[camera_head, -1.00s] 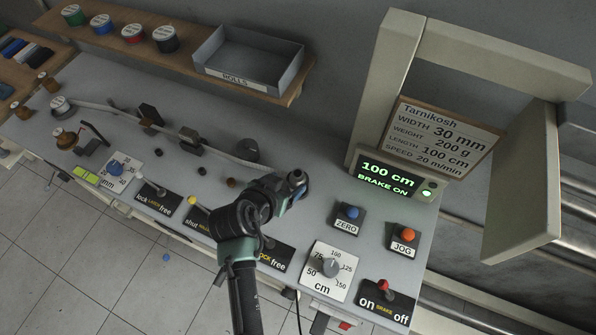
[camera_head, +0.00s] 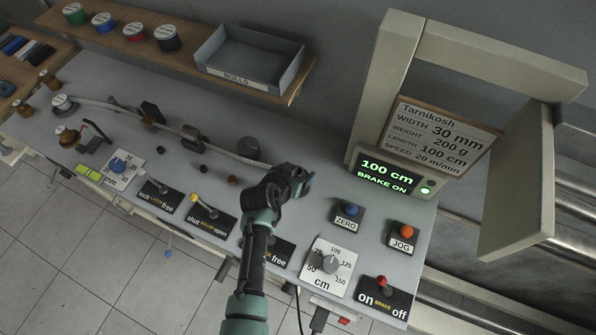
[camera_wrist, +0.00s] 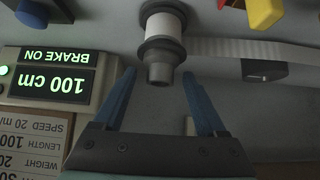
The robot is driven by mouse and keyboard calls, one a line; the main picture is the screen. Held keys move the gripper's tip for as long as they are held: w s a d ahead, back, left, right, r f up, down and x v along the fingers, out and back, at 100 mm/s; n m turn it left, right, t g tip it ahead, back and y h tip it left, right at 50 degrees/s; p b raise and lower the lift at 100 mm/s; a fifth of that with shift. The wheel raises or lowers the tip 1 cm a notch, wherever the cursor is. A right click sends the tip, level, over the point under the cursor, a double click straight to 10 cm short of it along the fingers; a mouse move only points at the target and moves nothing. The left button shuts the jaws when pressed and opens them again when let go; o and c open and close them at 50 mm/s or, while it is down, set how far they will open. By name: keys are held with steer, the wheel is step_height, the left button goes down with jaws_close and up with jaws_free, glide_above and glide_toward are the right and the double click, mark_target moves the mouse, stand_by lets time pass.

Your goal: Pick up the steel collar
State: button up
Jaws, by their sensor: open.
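In the wrist view, a short grey metal cylinder, which looks like the steel collar (camera_wrist: 159,67), sits at the end of a spindle bearing a white roll (camera_wrist: 163,24) between dark flanges. My gripper (camera_wrist: 158,76) is open, with one blue finger on each side of the cylinder and a gap visible at both sides. The gripper also shows in the head view (camera_head: 306,181), over the bench beside the display. There my arm hides the collar and most of the spindle.
The display (camera_head: 388,172) and pale frame (camera_head: 388,75) stand to the right. The ZERO button (camera_head: 351,210) and JOG button (camera_head: 406,231) lie near the gripper. A white strip (camera_wrist: 255,49) runs from the roll. A length dial (camera_head: 330,264) is in front.

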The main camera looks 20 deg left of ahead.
steer(key=shift+w+f, duration=0.2)
steer(key=shift+f, duration=0.05)
jaws_close()
stand_by(0.3)
steer(key=shift+r, duration=0.15)
